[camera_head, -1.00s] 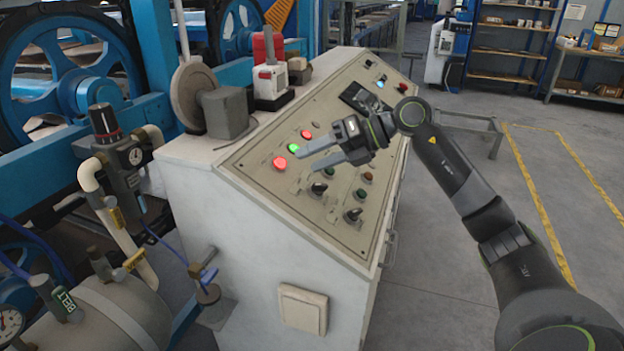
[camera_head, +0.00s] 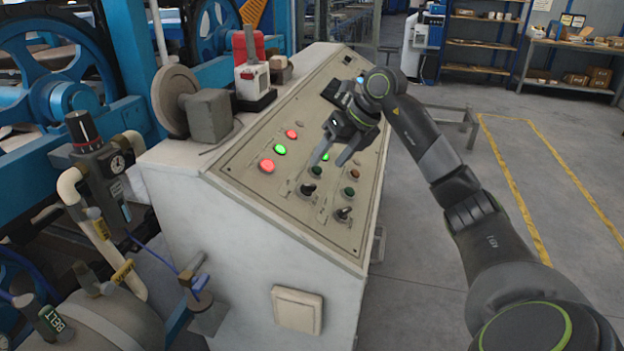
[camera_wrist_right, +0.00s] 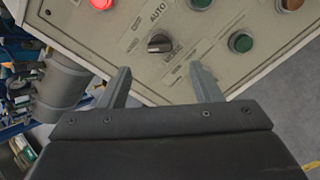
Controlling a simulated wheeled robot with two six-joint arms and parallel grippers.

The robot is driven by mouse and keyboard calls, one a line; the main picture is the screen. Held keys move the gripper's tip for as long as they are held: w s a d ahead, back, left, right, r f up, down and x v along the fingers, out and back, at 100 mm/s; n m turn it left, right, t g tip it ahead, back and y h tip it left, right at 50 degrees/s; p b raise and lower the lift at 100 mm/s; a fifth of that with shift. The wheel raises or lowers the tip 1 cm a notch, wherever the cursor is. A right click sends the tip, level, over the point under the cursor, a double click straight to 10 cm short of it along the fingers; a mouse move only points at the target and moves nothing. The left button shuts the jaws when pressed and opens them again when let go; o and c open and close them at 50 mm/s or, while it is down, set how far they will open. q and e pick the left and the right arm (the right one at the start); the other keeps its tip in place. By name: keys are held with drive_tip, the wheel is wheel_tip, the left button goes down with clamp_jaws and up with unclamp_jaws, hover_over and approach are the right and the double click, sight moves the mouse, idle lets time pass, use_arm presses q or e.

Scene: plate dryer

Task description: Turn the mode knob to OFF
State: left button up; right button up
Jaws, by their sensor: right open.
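The mode knob (camera_wrist_right: 160,43) is a small black rotary knob on the sloping beige control panel (camera_head: 245,155). In the right wrist view it sits just beyond the fingertips, roughly between them across the picture. AUTO is printed beside it; other labels are hard to read, and I cannot tell its setting. My right gripper (camera_head: 327,164) is open and empty over the panel, its fingers pointing down toward it. Its two fingers also show in the right wrist view (camera_wrist_right: 160,75), apart from the knob. Several black knobs show in the head view; which is the mode knob is unclear there.
Lit red buttons (camera_head: 267,165) and a lit green button (camera_head: 280,149) are on the panel's left. An unlit green button (camera_wrist_right: 240,42) is close to the knob. A grey block with a disc (camera_head: 208,115) stands on the cabinet's left edge. Open floor lies right.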

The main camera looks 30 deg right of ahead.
sight(310, 184)
drive_tip(key=p+x, duration=0.1)
drive_tip(key=x, duration=0.7)
drive_tip(key=shift+w+a+f, duration=0.15)
drive_tip(key=shift+a+f, duration=0.05)
drive_tip(key=shift+f, duration=0.15)
drive_tip(key=c, duration=1)
drive_tip(key=m+p, duration=0.2)
drive_tip(key=m, duration=0.2)
drive_tip(key=shift+r+m, duration=0.1)
drive_tip(key=shift+m, duration=0.2)
drive_tip(key=shift+m+p, duration=0.85)
drive_tip(key=shift+m, duration=1.25)
drive_tip(key=shift+d, duration=0.1)
